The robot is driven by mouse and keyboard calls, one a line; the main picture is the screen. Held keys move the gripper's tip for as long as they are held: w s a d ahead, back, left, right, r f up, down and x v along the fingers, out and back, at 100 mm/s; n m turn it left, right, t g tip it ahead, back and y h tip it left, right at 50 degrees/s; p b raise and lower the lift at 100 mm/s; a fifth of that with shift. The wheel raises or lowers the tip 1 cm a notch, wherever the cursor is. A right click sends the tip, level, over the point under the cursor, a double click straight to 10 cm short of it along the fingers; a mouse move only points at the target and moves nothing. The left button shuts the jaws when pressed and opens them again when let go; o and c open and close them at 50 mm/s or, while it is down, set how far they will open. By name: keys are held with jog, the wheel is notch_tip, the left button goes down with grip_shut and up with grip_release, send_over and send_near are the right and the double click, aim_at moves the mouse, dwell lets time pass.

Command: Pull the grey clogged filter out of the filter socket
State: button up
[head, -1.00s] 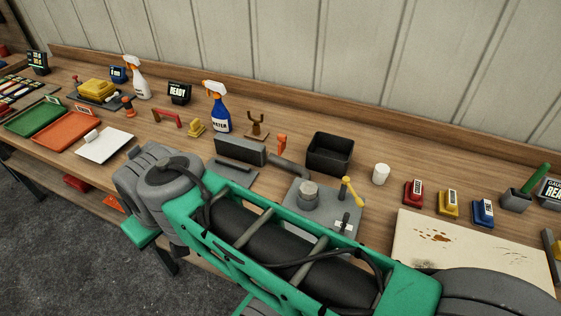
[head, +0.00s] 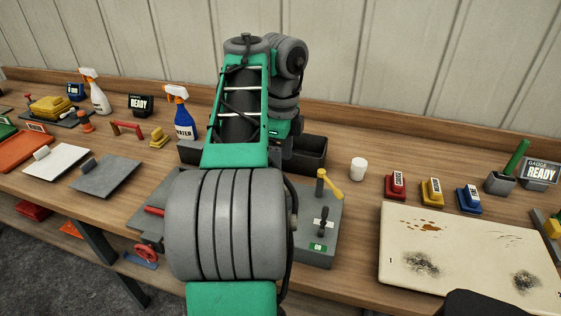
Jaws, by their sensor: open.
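The grey fixture plate (head: 308,250) stands mid-bench, partly behind my arm.
A black bin (head: 308,158) stands behind the fixture, and a white cylinder (head: 358,169) to its right. Red (head: 396,188), yellow (head: 431,194) and blue (head: 468,200) blocks stand further right, behind a stained cream panel (head: 460,250). A blue spray bottle (head: 184,122) is left of my arm.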

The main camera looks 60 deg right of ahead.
notch_tip(320, 180, down, 6)
jog(key=b, duration=0.2)
jog(key=shift+r+b, duration=0.25)
jog(key=shift+b, duration=0.15)
jog(key=c, duration=1.5)
jog(key=o, duration=0.8)
jog(key=c, duration=0.7)
jog(key=shift+r+p, duration=2.65)
jog(key=shift+r, duration=0.25)
jog(key=shift+r+p, duration=1.3)
jog(key=shift+r, duration=0.15)
